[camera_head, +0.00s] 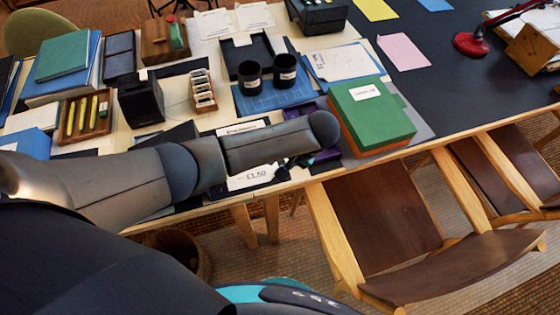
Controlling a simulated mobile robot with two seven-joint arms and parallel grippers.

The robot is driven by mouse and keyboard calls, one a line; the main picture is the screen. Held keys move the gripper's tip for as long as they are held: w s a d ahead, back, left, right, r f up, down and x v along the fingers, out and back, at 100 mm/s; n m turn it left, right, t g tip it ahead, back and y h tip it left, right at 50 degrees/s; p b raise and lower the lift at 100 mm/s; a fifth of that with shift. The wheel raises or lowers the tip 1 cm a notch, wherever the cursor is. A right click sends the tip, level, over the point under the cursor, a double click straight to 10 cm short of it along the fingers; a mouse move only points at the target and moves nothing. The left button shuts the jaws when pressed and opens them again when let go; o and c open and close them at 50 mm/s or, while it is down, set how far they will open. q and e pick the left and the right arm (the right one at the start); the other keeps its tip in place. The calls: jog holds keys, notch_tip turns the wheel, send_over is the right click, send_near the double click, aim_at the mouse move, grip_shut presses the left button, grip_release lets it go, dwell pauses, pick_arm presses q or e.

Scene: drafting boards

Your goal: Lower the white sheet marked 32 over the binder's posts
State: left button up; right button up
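My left arm comes in from the left and reaches across the front of the table. Its gripper (284,173) shows only as small dark parts below the wrist, near the front edge, and I cannot tell whether it is open or shut. A white sheet or card with a printed marking that looks like "£1.50" (250,179) lies partly hidden under the arm. I cannot make out a sheet marked 32. No binder posts can be made out; dark and purple items (327,156) by the wrist are partly covered. My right gripper is not in view.
A green box with a white label (372,118) stands just right of the wrist. Two black cups (250,77) stand on a blue mat (262,103). A pencil tray (83,117) and a dark block (141,100) are behind the arm. Wooden chairs (385,215) stand in front. The dark tabletop at right (455,95) is mostly clear.

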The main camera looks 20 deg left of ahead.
pick_arm(q)
jog(key=shift+o, duration=0.3)
jog(key=shift+r, duration=0.15)
jog(key=p+v, duration=0.5)
jog(key=v, duration=1)
jog(key=shift+p, duration=0.35)
jog(key=shift+s, duration=0.1)
